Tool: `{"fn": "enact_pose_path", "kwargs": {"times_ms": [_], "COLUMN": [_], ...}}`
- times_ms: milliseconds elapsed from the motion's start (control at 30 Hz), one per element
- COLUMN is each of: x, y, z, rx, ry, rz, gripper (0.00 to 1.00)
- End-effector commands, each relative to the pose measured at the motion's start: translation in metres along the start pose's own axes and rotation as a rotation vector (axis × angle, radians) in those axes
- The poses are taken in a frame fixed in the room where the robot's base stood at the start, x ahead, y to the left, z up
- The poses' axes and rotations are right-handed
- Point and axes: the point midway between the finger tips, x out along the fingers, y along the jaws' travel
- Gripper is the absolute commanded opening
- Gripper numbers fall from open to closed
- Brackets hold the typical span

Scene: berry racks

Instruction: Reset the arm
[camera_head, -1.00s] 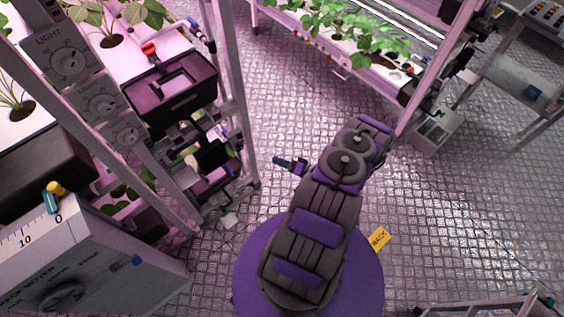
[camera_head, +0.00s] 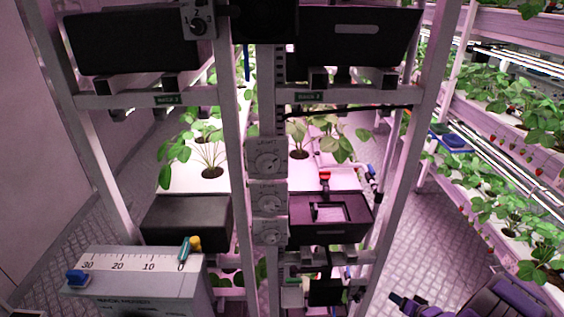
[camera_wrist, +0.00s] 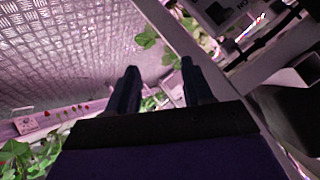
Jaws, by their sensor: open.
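My gripper (camera_wrist: 158,84) shows in the wrist view as two dark fingers set wide apart. It is open, with nothing between the fingers. A light grey rack post and green leaves lie beyond it. In the head view, purple and black parts of my arm (camera_head: 505,300) show at the bottom right corner.
In the head view, a rack of plants, black bins (camera_head: 330,218) and LIGHT dials (camera_head: 267,160) stands ahead. A control box (camera_head: 140,285) with a scale is at the lower left. Berry shelves (camera_head: 500,150) line the right. Tiled floor (camera_head: 425,240) lies between.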

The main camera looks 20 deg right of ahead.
Motion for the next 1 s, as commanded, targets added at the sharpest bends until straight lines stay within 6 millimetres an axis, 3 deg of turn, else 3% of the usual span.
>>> {"fn": "enact_pose_path", "kwargs": {"times_ms": [33,200,500,733,1000], "x": [0.001,-0.002,-0.032,-0.072,-0.137], "y": [-0.011,-0.039,-0.112,-0.181,-0.264], "z": [-0.018,-0.059,-0.111,-0.124,-0.107], "rx": [-0.043,-0.157,-0.308,-0.388,-0.444], "ry": [-0.014,-0.078,-0.189,-0.284,-0.418], "rz": [0.031,0.162,0.359,0.475,0.557], "gripper": [0.51,0.51,0.51,0.51,0.51]}}
